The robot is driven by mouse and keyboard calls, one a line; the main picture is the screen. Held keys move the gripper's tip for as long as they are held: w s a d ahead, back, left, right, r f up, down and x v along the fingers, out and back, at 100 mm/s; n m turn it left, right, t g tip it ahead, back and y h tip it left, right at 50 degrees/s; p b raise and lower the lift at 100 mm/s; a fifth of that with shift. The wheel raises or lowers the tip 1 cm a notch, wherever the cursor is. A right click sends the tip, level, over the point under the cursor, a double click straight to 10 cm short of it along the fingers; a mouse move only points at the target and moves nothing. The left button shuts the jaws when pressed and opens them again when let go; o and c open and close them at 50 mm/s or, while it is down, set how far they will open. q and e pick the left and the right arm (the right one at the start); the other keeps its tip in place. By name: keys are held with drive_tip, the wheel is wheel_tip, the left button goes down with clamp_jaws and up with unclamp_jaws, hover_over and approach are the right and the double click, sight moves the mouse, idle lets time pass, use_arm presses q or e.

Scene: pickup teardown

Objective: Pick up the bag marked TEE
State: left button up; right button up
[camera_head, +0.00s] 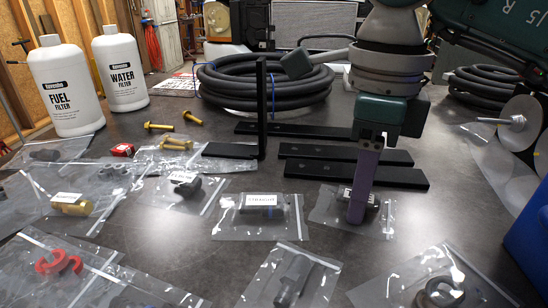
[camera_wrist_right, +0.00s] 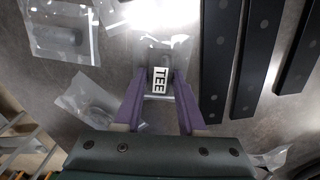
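The clear bag with the TEE label (camera_wrist_right: 161,80) lies flat on the dark table, with a dark fitting inside. In the head view the bag (camera_head: 388,222) is partly hidden behind my right gripper (camera_head: 358,218). That gripper points down with its purple fingers low over the bag. In the right wrist view the right gripper (camera_wrist_right: 162,74) is open, with one finger on each side of the label and fitting. Narrow gaps seem to show between the fingers and the label. My left gripper is not in view.
Flat black bars (camera_head: 345,172) lie just behind the bag. Another labelled bag (camera_head: 262,215) lies to its left, and a bag with a dark fitting (camera_head: 290,280) lies nearer. A coiled black hose (camera_head: 225,88) and two white filter bottles (camera_head: 65,85) stand farther back. A blue bin (camera_head: 528,240) is at right.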

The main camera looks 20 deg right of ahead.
clamp_jaws()
